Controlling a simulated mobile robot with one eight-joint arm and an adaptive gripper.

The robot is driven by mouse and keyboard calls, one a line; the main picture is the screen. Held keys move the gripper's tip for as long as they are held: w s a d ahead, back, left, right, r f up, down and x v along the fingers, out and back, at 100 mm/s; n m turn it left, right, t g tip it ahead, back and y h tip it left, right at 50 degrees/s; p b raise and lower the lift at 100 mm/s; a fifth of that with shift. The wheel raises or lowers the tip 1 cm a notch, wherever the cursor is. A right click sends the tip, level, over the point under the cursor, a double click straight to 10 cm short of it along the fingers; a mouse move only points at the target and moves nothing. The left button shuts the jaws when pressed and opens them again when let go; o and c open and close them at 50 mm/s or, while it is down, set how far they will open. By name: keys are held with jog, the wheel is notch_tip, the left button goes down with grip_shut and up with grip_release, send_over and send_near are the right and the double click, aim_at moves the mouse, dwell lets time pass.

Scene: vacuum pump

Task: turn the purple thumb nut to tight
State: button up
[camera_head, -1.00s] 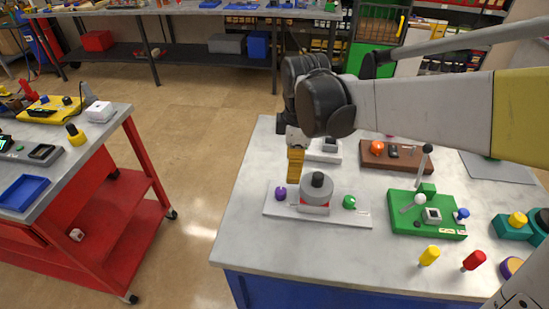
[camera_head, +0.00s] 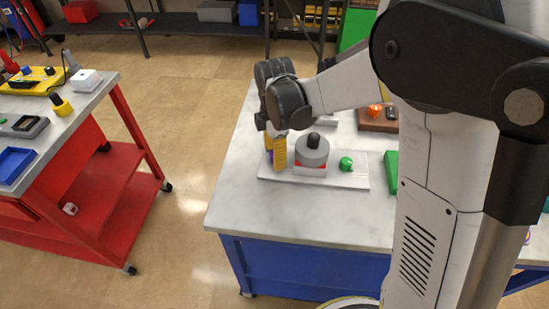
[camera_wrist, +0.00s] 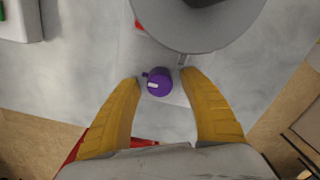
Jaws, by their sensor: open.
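The purple thumb nut (camera_wrist: 159,82) shows in the wrist view between and just beyond the tips of my gripper (camera_wrist: 160,78). It has a small side tab and a pale mark. My gripper's yellow fingers are open, one on each side of the nut, with gaps visible. In the head view my gripper (camera_head: 275,163) hangs over the left end of the white base plate (camera_head: 350,180), and the nut is mostly hidden behind the fingers. The grey pump body (camera_head: 311,152) with a black top knob stands just right of the fingers.
A green knob (camera_head: 346,163) sits on the plate right of the pump body. A brown board (camera_head: 378,122) and a green board (camera_head: 391,172) lie farther right, partly behind my arm. The bench top (camera_head: 235,200) is clear in front and left of the plate.

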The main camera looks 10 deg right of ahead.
jog(key=shift+f, duration=0.15)
jog(key=shift+c, duration=0.6)
grip_shut()
jog(key=m, duration=0.4)
jog(key=shift+m, duration=0.3)
jog(key=m+p, duration=0.1)
jog(key=m, duration=0.3)
jog(key=shift+w+m, duration=0.1)
jog(key=shift+m, duration=0.2)
jog(key=m, duration=0.4)
jog(key=shift+m, duration=0.3)
jog(key=shift+d+m, duration=0.1)
jog(key=shift+m, duration=1.7)
